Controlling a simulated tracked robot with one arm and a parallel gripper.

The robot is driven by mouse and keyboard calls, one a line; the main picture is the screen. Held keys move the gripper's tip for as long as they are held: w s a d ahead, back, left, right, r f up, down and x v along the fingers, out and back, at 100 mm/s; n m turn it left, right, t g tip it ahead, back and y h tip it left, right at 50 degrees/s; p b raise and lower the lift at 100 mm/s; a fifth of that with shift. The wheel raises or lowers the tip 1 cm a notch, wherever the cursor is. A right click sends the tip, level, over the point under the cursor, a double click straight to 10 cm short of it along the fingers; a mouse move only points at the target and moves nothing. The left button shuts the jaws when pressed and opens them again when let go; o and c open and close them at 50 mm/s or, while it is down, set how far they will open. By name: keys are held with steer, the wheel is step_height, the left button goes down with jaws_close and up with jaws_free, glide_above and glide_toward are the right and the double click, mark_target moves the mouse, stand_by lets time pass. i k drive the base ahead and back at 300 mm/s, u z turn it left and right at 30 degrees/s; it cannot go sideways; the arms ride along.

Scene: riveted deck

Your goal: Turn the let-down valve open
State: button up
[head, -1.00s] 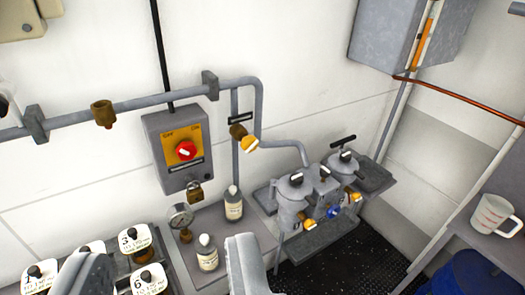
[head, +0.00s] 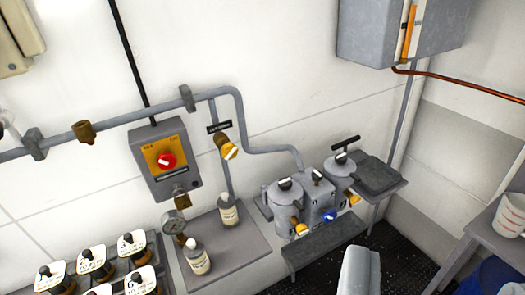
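A valve with an orange-yellow handle (head: 229,150) sits on the branch pipe, right of the red-knob box. Other orange-yellow handles (head: 301,229) and a blue knob (head: 329,215) are on the grey canister unit. I cannot tell from lettering which is the let-down valve. One grey finger of my gripper (head: 361,271) shows at the bottom edge, in front of the unit and apart from every valve. The other finger is not visible, so its opening cannot be judged.
A grey box with a red knob (head: 166,160) hangs on the wall with a padlock below. Numbered tagged knobs (head: 95,260) fill the lower left. A mug (head: 509,215) stands at the right.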

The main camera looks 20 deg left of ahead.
mark_target(229, 151)
steer(key=z, duration=0.1)
steer(key=i, duration=1)
steer(key=u, duration=0.1)
